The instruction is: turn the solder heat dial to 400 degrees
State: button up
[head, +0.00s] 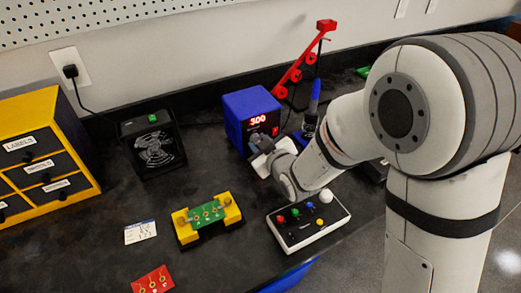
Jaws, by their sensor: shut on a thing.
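The solder station is a blue box (244,106) on the dark bench, in the middle of the head view. Its red display (258,120) reads 300. My gripper (262,150) is at the lower front of the station, shut on the heat dial. My gripper's fingers and wrist hide the dial, so its pointer and markings cannot be seen. A blue-handled soldering iron (314,97) stands in a holder just right of the station.
A black fan box (152,145) and a yellow drawer cabinet (60,110) stand left. A yellow holder with a green board (207,216), a white button box (308,222) and a red card (153,281) lie in front. A red rack (302,62) stands behind. Bare bench lies between fan and station.

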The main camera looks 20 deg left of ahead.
aim_at(260, 114)
jog(key=shift+m+g+y+b, duration=0.3)
jog(key=shift+m+b, duration=0.2)
jog(key=shift+m, duration=0.2)
jog(key=shift+r, duration=0.1)
jog(key=o, duration=1)
notch_tip(260, 114, up, 10)
jog(key=shift+f+p, duration=0.1)
jog(key=shift+p, duration=0.6)
